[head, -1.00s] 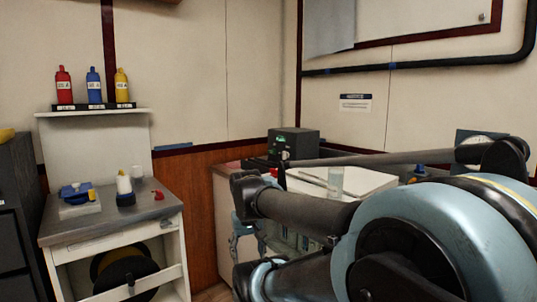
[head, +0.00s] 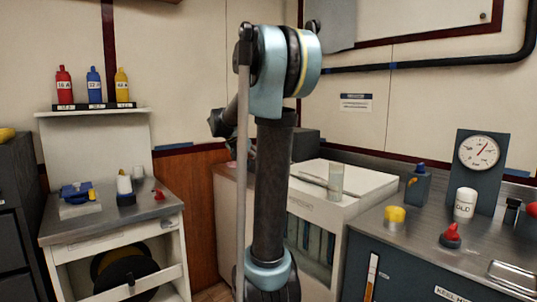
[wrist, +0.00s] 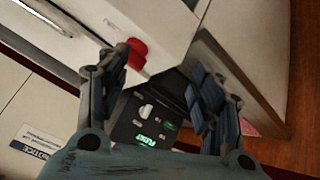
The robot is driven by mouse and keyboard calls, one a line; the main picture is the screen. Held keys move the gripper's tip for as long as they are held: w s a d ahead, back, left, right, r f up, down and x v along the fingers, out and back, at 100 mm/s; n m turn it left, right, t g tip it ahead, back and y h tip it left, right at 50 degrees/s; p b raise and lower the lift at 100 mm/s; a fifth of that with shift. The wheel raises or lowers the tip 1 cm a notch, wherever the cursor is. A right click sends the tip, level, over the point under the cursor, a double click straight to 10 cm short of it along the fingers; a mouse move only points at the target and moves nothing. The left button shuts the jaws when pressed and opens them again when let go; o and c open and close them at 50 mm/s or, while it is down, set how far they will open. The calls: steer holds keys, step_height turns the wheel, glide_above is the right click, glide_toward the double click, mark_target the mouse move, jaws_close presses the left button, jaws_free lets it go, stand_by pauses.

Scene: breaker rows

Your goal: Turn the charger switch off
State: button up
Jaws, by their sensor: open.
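A dark box (head: 306,147), apparently the charger, stands on the far counter and is mostly hidden behind my arm in the head view. In the wrist view its dark panel (wrist: 152,118) shows between my fingers, with pale round parts and a green-lit label too small to read surely. A red knob-like part (wrist: 138,53) shows near the left finger; whether it is the switch I cannot tell. My gripper (wrist: 162,75) is open, with nothing between its fingers. Its gap to the panel is unclear, and it is not clearly visible in the head view.
A white cabinet (head: 370,185) with a clear cup (head: 336,180) stands right of my arm. The right bench (head: 400,215) holds a gauge (head: 479,152), a yellow knob and a white bottle. A side table (head: 75,232) stands left, below three coloured bottles (head: 95,86).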

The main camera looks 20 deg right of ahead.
steer(key=w+d+r+m+h, duration=0.1)
steer(key=w+m+h, duration=0.1)
steer(key=w, duration=0.7)
steer(key=w+d+r+m+t+h, duration=0.1)
steer(key=w+d+r+m, duration=0.1)
steer(key=w, duration=0.8)
steer(key=w+d+r+m+h, duration=0.1)
steer(key=w+m+h, duration=0.1)
steer(key=w, duration=0.7)
steer(key=x, duration=1.7)
steer(key=shift+w+d+r, duration=0.25)
steer(key=shift+w+r, duration=0.05)
steer(key=shift+w, duration=0.1)
steer(key=shift+c, duration=0.6)
steer(key=c, duration=0.9)
